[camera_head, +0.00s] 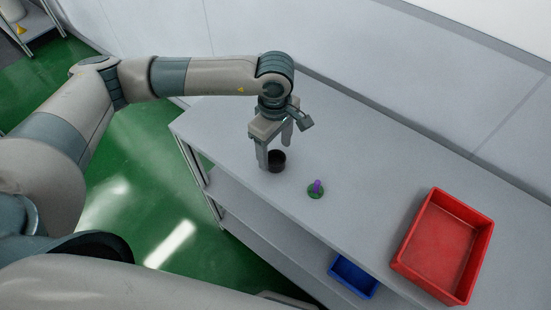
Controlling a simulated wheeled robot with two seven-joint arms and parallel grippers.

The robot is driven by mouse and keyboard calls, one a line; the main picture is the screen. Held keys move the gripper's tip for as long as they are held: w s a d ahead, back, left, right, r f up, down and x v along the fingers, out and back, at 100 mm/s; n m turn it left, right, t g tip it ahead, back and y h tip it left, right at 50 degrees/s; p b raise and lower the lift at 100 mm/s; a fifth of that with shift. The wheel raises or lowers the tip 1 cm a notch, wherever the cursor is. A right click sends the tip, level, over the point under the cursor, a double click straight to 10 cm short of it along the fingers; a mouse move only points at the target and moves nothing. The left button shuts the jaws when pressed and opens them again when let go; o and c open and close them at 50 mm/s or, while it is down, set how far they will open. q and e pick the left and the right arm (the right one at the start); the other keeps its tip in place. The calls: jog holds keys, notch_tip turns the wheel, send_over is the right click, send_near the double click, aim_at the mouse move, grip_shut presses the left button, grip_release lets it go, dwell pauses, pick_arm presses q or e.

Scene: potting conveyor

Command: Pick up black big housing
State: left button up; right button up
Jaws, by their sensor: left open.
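The black housing (277,163) is a small dark round cup standing upright on the grey table (345,150). My left gripper (275,153) comes down over it from above. Its jaws are open, with one finger at the housing's left side and the other behind it to the upper right. I cannot tell whether either finger touches the housing. My right gripper is not in view.
A green base with a purple upright part (316,188) stands to the right of the housing. A red tray (399,262) lies at the table's right. A blue bin (352,283) is on the lower shelf. A wall runs behind the table.

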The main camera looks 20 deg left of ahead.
aim_at(275, 164)
pick_arm(q)
notch_tip(275, 164, down, 3)
jog(key=shift+s+d+r+p, duration=0.1)
jog(key=shift+s+r+p, duration=0.05)
jog(key=shift+p, duration=0.7)
jog(key=shift+f, duration=0.5)
jog(key=c, duration=1.1)
